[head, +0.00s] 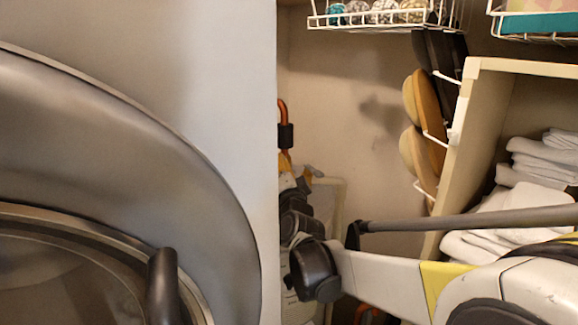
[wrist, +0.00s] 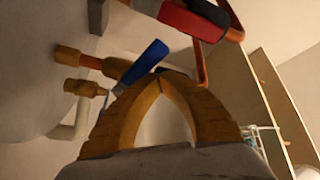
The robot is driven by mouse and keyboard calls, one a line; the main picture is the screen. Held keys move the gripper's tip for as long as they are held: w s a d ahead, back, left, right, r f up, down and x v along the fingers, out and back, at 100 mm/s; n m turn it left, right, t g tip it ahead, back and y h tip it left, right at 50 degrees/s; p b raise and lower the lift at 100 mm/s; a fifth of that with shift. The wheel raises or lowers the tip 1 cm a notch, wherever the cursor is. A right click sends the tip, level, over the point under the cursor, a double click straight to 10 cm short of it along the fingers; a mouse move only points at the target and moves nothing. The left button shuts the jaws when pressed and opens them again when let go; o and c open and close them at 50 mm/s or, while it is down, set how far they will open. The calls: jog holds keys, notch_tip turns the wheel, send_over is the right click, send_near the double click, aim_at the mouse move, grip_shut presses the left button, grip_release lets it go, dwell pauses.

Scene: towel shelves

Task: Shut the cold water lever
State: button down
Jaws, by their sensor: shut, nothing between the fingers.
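The blue lever (wrist: 146,60) is in the upper middle of the wrist view, on a copper pipe with brass fittings, and slants up to the right. I take it for the cold water lever. My gripper (wrist: 161,82) has its two tan fingers shut tip to tip with nothing between them. The tips appear just below and right of the blue lever; I cannot tell whether they touch it. In the head view my gripper (head: 302,174) points up beside the white panel edge, and the blue lever is hidden there.
A red lever (wrist: 190,18) with a black part is at the top of the wrist view, by a bent copper pipe (wrist: 202,65). In the head view a large round metal door (head: 150,130) fills the left. Shelves with white towels (head: 510,205) stand right, behind my arm.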

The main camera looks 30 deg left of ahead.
jog(key=shift+s+a+f+n+y+b, duration=0.15)
jog(key=shift+s+a+f+n+b, duration=0.15)
jog(key=shift+f+b, duration=0.2)
jog(key=shift+s+a+f+n+y+b, duration=0.1)
jog(key=shift+s+f+n+y+b, duration=0.05)
jog(key=shift+f+n+b, duration=0.3)
jog(key=shift+s+f, duration=0.1)
